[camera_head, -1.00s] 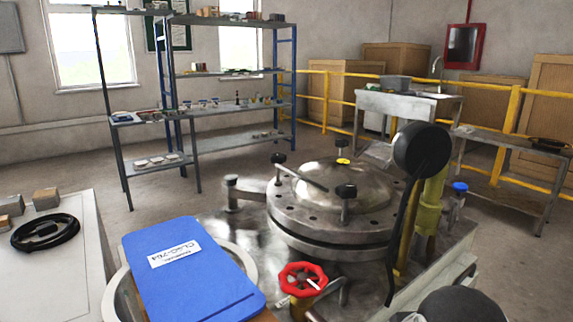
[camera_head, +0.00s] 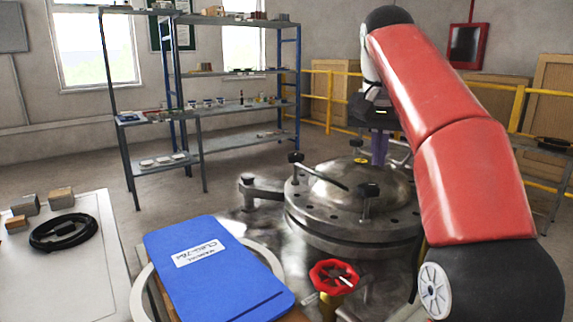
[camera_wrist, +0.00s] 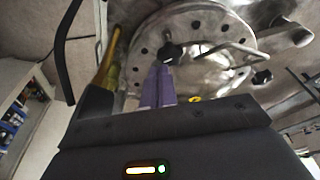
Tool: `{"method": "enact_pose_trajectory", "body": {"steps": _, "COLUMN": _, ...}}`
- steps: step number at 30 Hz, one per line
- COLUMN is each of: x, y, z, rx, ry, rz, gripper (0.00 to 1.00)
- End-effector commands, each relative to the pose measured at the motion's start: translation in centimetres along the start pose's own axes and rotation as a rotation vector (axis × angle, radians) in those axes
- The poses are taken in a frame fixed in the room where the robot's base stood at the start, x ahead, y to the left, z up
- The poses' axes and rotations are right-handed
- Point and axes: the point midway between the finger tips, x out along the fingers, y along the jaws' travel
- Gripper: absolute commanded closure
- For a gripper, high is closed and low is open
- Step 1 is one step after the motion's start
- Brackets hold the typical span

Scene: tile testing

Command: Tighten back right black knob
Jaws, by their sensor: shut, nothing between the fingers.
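The round steel vessel lid (camera_head: 330,189) carries black knobs. One is at its left rim (camera_head: 295,157), one at the front (camera_head: 366,190), and one at the back (camera_head: 356,143). My gripper (camera_head: 379,158), with purple fingers, points down over the lid's back right side, shut and empty. Any knob below the fingers there is hidden in the head view. In the wrist view the purple fingers (camera_wrist: 158,88) lie together, and a black knob (camera_wrist: 172,52) shows just past their tips. I cannot tell whether they touch it. Another black knob (camera_wrist: 262,77) shows further right.
A red handwheel (camera_head: 333,276) and a blue clipboard (camera_head: 215,262) are in front of the lid. A white table (camera_head: 85,270) with a black coil is at the left. Shelves (camera_head: 220,110) stand behind. In the wrist view a yellow pipe (camera_wrist: 106,70) runs left of the fingers.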

Motion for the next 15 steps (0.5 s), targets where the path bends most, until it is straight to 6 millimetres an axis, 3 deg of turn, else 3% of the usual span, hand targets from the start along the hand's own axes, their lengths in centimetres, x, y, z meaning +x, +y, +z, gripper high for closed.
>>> {"method": "enact_pose_trajectory", "body": {"steps": 5, "x": 1.0, "y": 0.0, "z": 0.3, "rx": 0.003, "ry": -0.001, "rz": 0.0, "gripper": 1.0}}
{"method": "enact_pose_trajectory", "body": {"steps": 15, "x": 5.6, "y": 0.0, "z": 1.4, "rx": 0.001, "ry": 0.001, "rz": -0.001, "gripper": 1.0}}
